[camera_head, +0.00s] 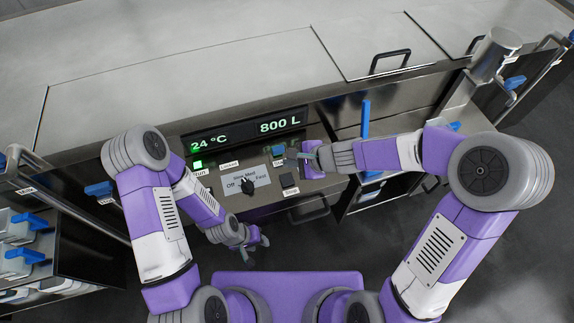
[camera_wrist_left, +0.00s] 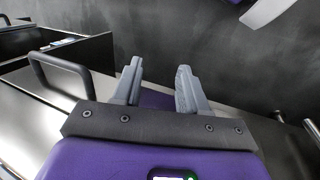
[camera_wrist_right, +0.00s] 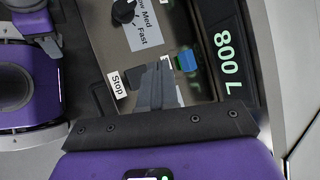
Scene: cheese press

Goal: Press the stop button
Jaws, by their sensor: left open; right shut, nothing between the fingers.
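The stop button (camera_head: 288,181) is a dark square on the sloped control panel, with a white "Stop" label (camera_head: 291,191) on its near side. In the right wrist view a dark patch that looks like the button (camera_wrist_right: 133,77) lies beside the "Stop" label (camera_wrist_right: 117,84), partly hidden by my fingers. My right gripper (camera_head: 289,156) is shut and empty. It is over the panel beyond the stop button, close to a blue button (camera_wrist_right: 187,61); contact cannot be told. My left gripper (camera_head: 258,243) is open and empty, in front of the panel and below it.
A black knob (camera_head: 247,187) with speed markings is left of the stop button. A green-lit button (camera_head: 198,164) is at the panel's left end. A display (camera_head: 245,130) reading 24 °C and 800 L stands behind. Drawers with blue handles (camera_head: 27,254) are at left.

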